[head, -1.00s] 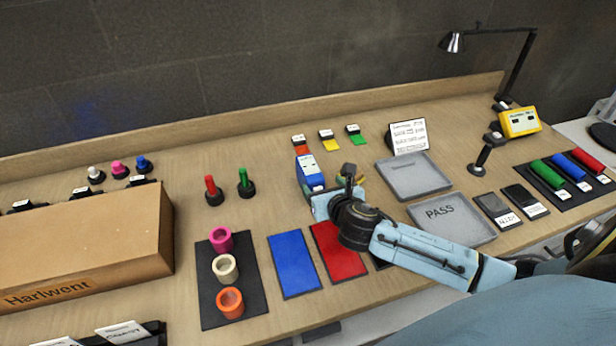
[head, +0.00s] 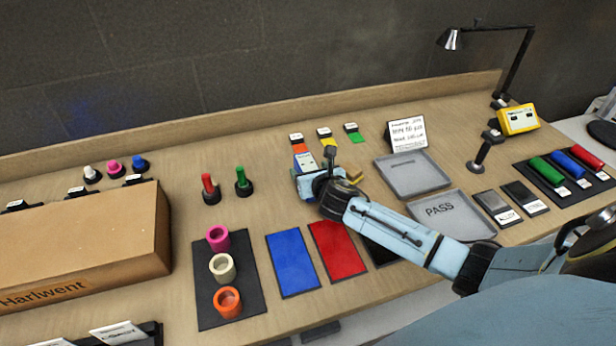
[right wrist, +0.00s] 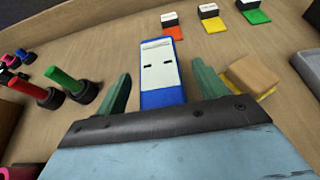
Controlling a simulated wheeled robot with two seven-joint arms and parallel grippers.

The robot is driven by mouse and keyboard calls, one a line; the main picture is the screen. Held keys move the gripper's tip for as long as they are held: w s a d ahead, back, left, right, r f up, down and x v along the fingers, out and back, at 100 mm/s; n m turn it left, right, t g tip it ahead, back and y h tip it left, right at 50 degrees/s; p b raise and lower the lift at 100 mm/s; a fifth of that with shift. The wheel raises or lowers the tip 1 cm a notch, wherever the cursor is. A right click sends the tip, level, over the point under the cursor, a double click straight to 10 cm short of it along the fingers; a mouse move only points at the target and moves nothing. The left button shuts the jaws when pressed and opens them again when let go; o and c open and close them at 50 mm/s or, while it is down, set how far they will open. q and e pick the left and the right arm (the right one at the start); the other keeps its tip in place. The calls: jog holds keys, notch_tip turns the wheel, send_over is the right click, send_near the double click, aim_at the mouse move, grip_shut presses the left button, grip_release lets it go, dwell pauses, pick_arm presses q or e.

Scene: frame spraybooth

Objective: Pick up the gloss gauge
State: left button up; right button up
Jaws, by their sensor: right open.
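A blue box-shaped device with a white face, which I take for the gloss gauge (head: 304,159), stands on the bench behind my right gripper (head: 316,181). In the head view the gripper hides its lower part. In the right wrist view the gauge (right wrist: 160,74) stands upright between the two green fingers of my open right gripper (right wrist: 161,82). There is a gap on both sides, wider on the right finger's side. My left gripper is out of view.
A tan block with a yellow base (right wrist: 252,75) stands close by the right finger. Red (head: 210,187) and green (head: 243,180) upright handles stand to the left. Colour tags lie behind. Grey trays (head: 411,173) and a yellow device (head: 518,119) are to the right.

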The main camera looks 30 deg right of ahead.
jog(key=c, duration=1.3)
